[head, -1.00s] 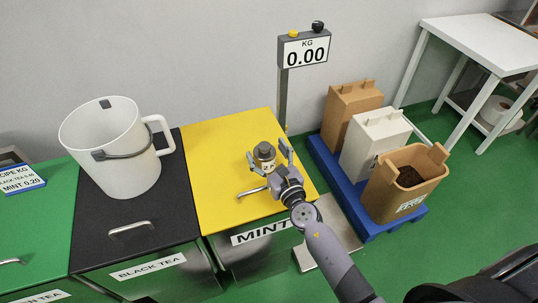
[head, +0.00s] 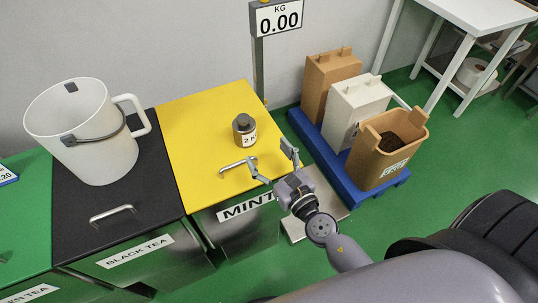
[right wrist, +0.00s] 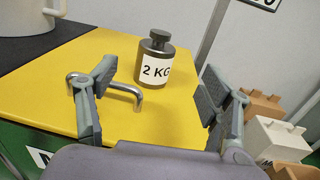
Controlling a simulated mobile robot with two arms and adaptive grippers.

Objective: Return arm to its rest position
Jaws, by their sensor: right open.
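My right gripper (head: 270,164) is open and empty, in front of the yellow mint lid's front right edge. A dark 2 kg weight (head: 244,130) stands upright on the yellow lid (head: 190,110), beyond the fingers and apart from them. In the right wrist view the weight (right wrist: 155,62) shows between the two open fingers (right wrist: 160,105), farther off, with the lid's metal handle (right wrist: 125,90) nearer. My left gripper is not in view.
A white pitcher (head: 95,150) stands on the black tea lid (head: 75,210). The scale display (head: 278,20) reads 0.00 on its post. A blue pallet (head: 375,195) at right holds brown and white containers. Green floor (head: 430,190) is clear between the pallet and the white table (head: 480,15).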

